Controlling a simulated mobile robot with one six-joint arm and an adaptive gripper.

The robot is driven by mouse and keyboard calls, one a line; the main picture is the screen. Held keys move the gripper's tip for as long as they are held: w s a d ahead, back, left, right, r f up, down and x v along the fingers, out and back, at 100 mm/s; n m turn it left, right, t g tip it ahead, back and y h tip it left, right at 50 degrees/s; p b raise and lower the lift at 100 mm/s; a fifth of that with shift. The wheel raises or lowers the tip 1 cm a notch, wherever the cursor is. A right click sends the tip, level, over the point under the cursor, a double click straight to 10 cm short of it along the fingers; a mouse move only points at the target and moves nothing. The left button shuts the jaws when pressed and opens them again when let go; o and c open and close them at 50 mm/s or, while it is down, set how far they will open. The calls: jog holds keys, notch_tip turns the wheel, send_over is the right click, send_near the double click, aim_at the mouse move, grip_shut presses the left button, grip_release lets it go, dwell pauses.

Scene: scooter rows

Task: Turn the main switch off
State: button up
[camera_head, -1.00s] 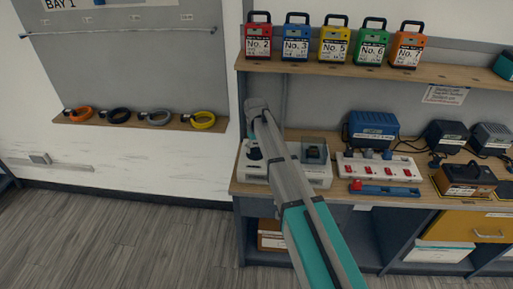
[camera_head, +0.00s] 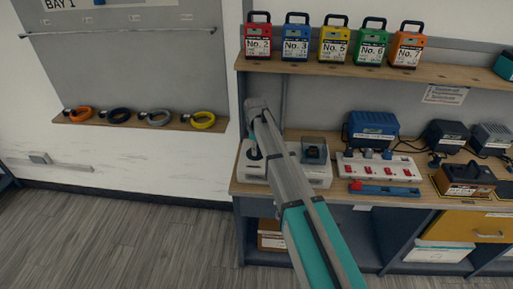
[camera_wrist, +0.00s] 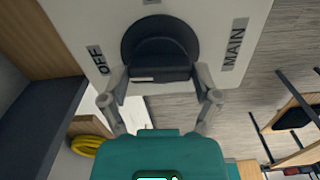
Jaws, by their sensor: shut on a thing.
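The main switch is a black rotary knob (camera_wrist: 160,38) with a raised grip bar, set on a pale panel (camera_wrist: 108,28). In the wrist view the panel carries an "OFF" label (camera_wrist: 97,60) to the knob's left and a "MAIN" label (camera_wrist: 234,45) to its right. My gripper (camera_wrist: 160,76) has a finger on each side of the knob's grip bar and is shut on it. The bar lies roughly across the wrist picture. In the head view the white switch box (camera_head: 250,171) stands at the bench's left end, and my arm hides part of it and the fingers.
Right of it on the bench are a power strip (camera_head: 400,168) with red switches, a blue-and-red tool (camera_head: 385,189) and several chargers. Numbered coloured lockout boxes line the shelf (camera_head: 300,67) above. The floor at left is clear.

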jog(key=shift+n, duration=0.5)
jog(key=o, duration=1)
jog(key=shift+c, duration=0.2)
